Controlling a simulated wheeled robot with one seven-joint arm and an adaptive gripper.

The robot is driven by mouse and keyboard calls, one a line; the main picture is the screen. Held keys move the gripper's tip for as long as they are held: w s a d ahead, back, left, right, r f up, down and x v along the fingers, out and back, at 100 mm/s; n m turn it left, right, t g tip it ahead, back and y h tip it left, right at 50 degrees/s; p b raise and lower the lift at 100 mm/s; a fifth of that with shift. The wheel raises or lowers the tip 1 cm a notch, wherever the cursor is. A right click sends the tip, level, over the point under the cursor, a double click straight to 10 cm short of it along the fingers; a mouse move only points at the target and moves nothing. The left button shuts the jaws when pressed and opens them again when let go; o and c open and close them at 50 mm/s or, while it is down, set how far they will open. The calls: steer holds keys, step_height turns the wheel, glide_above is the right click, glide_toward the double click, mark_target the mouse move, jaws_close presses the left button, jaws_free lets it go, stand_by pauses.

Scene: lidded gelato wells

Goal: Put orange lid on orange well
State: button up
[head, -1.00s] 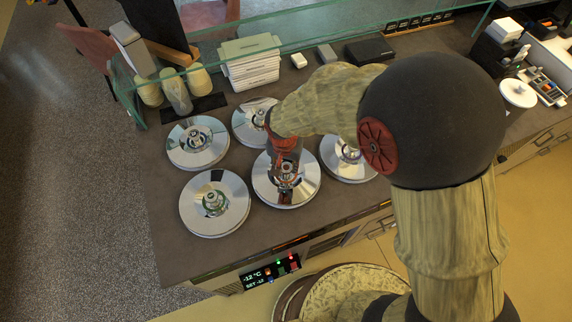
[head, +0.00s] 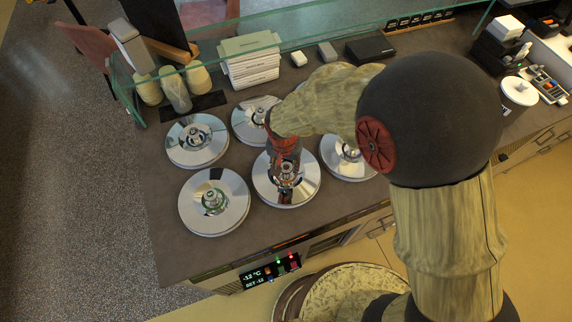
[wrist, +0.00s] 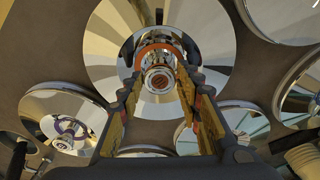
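The lid with an orange ring around its knob (wrist: 159,79) is a wide mirror-like disc. In the head view this lid (head: 265,193) is the middle one of the front row, and it looks level. My gripper (wrist: 160,72) points down at it from above, with one finger on each side of the knob. The fingers look spread, with gaps beside the knob; firm contact is not visible. In the head view my gripper (head: 286,160) is partly hidden by my wrist. Any well beneath the lid is hidden.
Similar shiny lids stand close around: front left (head: 230,212), back left (head: 184,155), back middle (head: 244,131) and right (head: 340,169). A glass guard (head: 300,22) runs behind them. White boxes (head: 250,70) and tubs (head: 199,79) stand at the back. The counter's left front corner is bare.

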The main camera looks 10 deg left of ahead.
mark_target(286, 170)
steer(key=shift+o, duration=0.2)
steer(key=o, duration=0.4)
steer(key=shift+o, duration=0.5)
steer(key=shift+s+r+p, duration=0.15)
steer(key=shift+r+p, duration=0.65)
steer(key=shift+r, duration=0.55)
steer(key=shift+s+r+p, duration=0.2)
steer(key=shift+r+p, duration=0.55)
steer(key=shift+r, duration=0.55)
steer(key=shift+s+r+p, duration=0.15)
steer(key=shift+r+p, duration=0.65)
steer(key=shift+r, duration=0.55)
